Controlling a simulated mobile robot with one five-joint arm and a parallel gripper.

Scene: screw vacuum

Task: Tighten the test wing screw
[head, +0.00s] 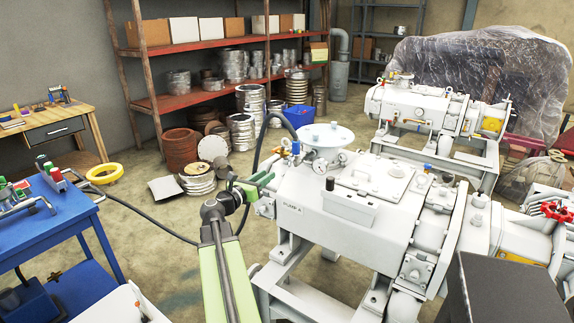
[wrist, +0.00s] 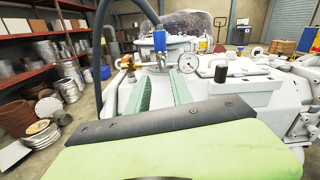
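My gripper (head: 260,182) is at the left end of the large white pump (head: 340,215), close to its upper edge. In the wrist view, its two green fingers (wrist: 160,80) stand apart with a gap between them. They point at the pump's top fittings, and I see nothing held. Ahead of the fingers are a round dial gauge (wrist: 188,63) and a brass valve (wrist: 127,64). The test wing screw cannot be made out for sure among these small fittings. Whether the fingertips touch anything is unclear.
A blue workbench (head: 50,225) stands at the left, with a black hose running across the floor. A dark box (head: 505,290) is at the lower right. Red shelves (head: 190,45) line the back wall. A second white pump (head: 425,105) stands behind.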

